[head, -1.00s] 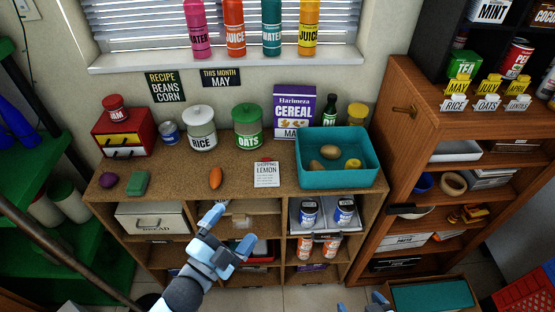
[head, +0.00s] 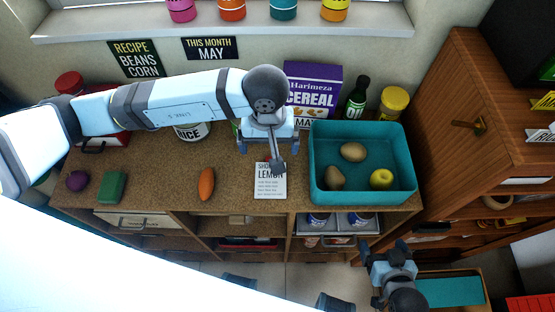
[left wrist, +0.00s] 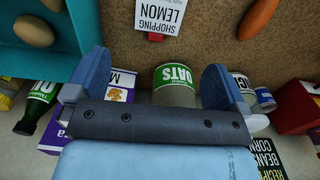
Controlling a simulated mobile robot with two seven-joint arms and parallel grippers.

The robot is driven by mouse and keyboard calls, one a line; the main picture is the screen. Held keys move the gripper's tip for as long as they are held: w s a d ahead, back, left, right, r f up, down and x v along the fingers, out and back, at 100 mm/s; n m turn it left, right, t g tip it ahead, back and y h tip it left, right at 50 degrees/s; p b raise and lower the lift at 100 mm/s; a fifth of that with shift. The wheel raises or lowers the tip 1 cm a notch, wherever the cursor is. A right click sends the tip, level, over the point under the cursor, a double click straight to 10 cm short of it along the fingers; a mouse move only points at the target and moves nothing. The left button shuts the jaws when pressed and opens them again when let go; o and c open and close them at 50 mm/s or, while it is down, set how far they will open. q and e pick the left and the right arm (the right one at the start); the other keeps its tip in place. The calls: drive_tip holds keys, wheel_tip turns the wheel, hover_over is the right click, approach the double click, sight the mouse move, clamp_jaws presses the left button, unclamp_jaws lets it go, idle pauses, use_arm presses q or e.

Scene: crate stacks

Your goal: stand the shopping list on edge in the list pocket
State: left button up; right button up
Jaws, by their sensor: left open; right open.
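The shopping list (head: 270,182) is a white card with "LEMON" print. It lies on the brown countertop in front of the cereal box, left of the teal bin. A small red piece shows at its top edge in the left wrist view, where the list (left wrist: 160,12) appears upside down. My left gripper (head: 268,148) is open above the list's far end and partly covers it. In the left wrist view its two fingers (left wrist: 155,75) are apart with nothing between them. My right gripper (head: 388,250) is open and empty, low in front of the shelf. I cannot make out the list pocket.
The teal bin (head: 318,195) holds potatoes and a yellow fruit. A carrot (head: 206,184), a green block (head: 111,187) and a purple item (head: 77,181) lie to the left. A cereal box (head: 312,85), green bottle (head: 356,97) and oats canister (left wrist: 174,80) stand behind.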

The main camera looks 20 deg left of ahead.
use_arm(q)
drive_tip(key=p, duration=0.1)
hover_over(271, 176)
wheel_tip(271, 176, down, 8)
drive_tip(key=shift+s+r, duration=0.1)
drive_tip(key=shift+s, duration=0.05)
wheel_tip(271, 176, down, 5)
drive_tip(key=shift+r+p, duration=0.15)
drive_tip(key=shift+p, duration=0.95)
drive_tip(key=shift+f, duration=0.45)
drive_tip(key=shift+c, duration=0.2)
drive_tip(key=c, duration=0.7)
